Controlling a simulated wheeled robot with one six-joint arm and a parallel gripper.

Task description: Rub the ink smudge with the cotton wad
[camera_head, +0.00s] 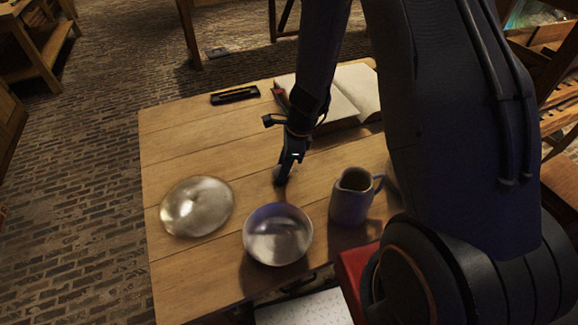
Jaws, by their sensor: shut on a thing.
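My gripper (284,179) points down at the middle of the wooden table, behind the metal bowl and left of the jug. Its fingers are shut on a small greyish thing, the cotton wad (277,173), which is mostly hidden by the fingertips. The wad is at or very near the tabletop; I cannot tell whether it touches. I cannot make out the ink smudge clearly. The dark patch around the fingertips may be the smudge or only shadow.
On the table (190,140) are a shiny round dish (197,207), a metal bowl (277,246), a grey jug (350,205), an open book (357,88) and a black oblong item (235,96). Bare wood lies left of my gripper. My arm hides the table's right side.

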